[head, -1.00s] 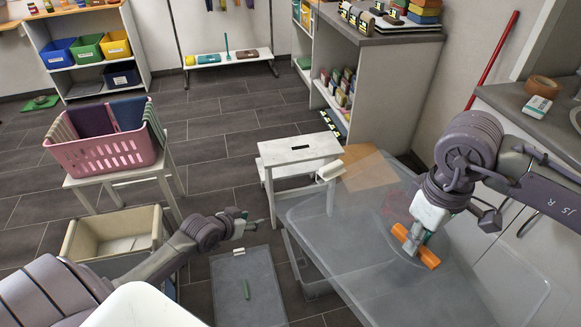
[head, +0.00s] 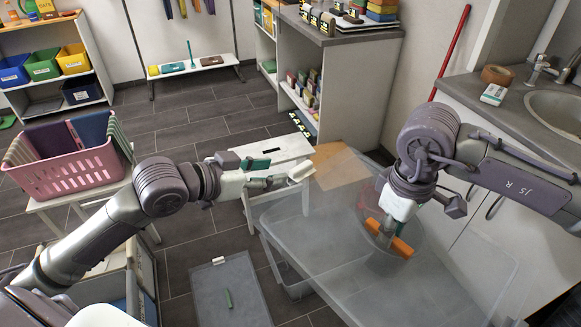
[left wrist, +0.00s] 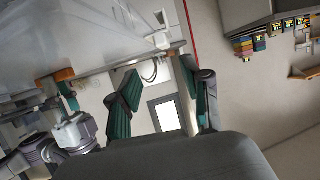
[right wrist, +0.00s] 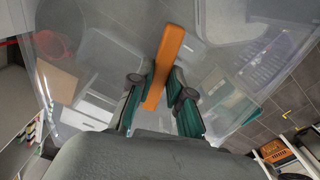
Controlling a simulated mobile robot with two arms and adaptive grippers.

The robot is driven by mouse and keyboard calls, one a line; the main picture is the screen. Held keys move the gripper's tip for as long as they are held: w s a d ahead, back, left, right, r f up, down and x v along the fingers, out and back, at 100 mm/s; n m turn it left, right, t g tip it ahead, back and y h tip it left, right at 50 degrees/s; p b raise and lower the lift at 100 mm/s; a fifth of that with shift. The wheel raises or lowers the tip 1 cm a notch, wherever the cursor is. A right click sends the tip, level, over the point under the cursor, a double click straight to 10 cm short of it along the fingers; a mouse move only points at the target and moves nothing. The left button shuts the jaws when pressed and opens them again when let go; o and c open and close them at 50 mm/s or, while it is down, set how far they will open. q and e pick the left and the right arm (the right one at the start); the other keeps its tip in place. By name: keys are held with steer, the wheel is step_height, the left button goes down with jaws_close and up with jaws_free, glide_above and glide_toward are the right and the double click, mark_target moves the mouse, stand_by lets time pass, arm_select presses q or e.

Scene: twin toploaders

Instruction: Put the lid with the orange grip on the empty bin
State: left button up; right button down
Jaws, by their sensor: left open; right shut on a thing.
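The lid is held up above the floor. My left gripper (head: 276,174) is open beside the white tab; I cannot tell whether they touch. In the left wrist view its fingers (left wrist: 163,88) stand apart with nothing between them. A clear bin (head: 298,288) shows partly under the lid; its inside is mostly hidden.
A white step stool (head: 262,150) stands behind the lid. A pink basket (head: 65,177) stands on a stand at left. A counter with a sink (head: 555,105) bounds the right; floor is open behind.

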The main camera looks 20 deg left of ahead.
mark_target(305, 166)
arm_select(q)
steer(key=x, duration=1)
steer(key=shift+w+d+f, duration=0.1)
steer(key=shift+w+f, duration=0.05)
steer(key=shift+c, duration=0.4)
jaws_close()
arm_select(e)
steer(key=c, duration=1)
jaws_free()
steer(key=shift+r, duration=0.1)
